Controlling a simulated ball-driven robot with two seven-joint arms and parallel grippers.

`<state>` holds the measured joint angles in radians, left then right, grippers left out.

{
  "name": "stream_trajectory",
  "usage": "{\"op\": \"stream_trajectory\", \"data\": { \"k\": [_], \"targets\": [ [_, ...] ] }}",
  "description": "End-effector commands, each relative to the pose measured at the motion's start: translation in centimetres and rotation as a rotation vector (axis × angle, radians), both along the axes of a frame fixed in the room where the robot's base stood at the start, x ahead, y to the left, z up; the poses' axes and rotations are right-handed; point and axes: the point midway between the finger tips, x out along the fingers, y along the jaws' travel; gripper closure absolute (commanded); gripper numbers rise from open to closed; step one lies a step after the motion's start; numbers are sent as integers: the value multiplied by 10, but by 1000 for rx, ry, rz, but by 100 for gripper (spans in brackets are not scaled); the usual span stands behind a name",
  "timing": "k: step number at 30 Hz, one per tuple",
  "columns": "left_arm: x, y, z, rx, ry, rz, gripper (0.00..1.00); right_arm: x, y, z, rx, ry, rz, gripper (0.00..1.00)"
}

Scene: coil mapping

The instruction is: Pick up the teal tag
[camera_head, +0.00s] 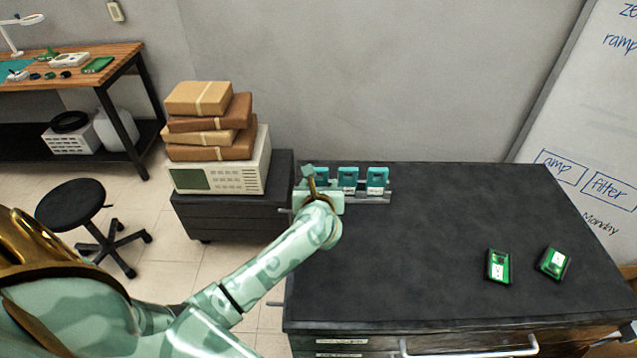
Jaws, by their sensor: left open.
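Teal tags stand upright in a row in a grey metal holder (372,199) at the back left of the black cabinet top. The middle teal tag (348,178) and the right teal tag (378,177) show clearly. A left teal tag (322,174) shows only in part behind my left gripper (309,177). That gripper is open at the left end of the row. I cannot tell whether its fingers are around the left tag or in front of it. My right gripper is out of view.
Two green circuit boards, one (498,266) and another (553,263), lie on the right of the black cabinet top (430,250). Its middle is clear. A stack of brown parcels (208,125) on a cream instrument (222,176) stands left of the row.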

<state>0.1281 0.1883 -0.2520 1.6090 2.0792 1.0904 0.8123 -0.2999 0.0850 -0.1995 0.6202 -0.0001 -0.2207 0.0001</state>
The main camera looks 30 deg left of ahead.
Motion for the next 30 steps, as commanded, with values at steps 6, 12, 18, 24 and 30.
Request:
{"op": "stream_trajectory", "data": {
  "k": [6, 12, 18, 24, 30],
  "targets": [
    [28, 18, -13, 3, 0, 1, 44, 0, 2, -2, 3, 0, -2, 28],
    [33, 22, -16, 1, 1, 1, 44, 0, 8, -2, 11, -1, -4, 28],
    [33, 22, -16, 2, 0, 1, 69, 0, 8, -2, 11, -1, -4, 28],
    [33, 22, -16, 2, 0, 1, 77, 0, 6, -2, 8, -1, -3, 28],
    [33, 22, -12, 1, -1, 1, 77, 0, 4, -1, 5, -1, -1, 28]
  ]
}}
